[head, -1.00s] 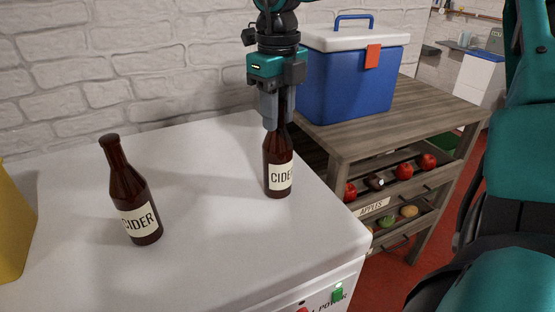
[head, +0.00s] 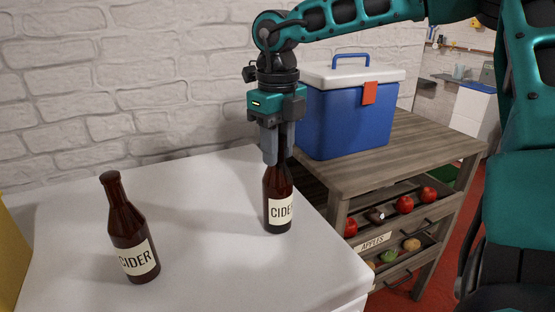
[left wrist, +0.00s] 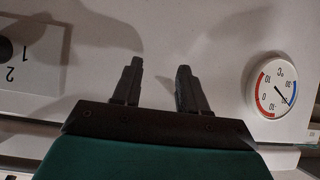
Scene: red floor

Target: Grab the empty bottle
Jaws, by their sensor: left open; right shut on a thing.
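Two brown cider bottles with cream labels show in the head view. The right bottle (head: 278,205) is upright at the white top's right side, its neck between the fingers of my right gripper (head: 278,158). That gripper points down and is shut on the neck. I cannot tell whether the bottle's base touches the surface. The left bottle (head: 131,235) stands upright and apart on the white top. I cannot tell whether either bottle is empty. In the left wrist view my left gripper (left wrist: 158,80) is open with nothing between its fingers, in front of a white panel.
The white top (head: 205,215) is clear between the bottles. A yellow object (head: 10,255) is at its left edge. A blue cooler (head: 350,118) stands on a wooden rack (head: 400,145) with apples below. A dial gauge (left wrist: 274,85) is on the panel.

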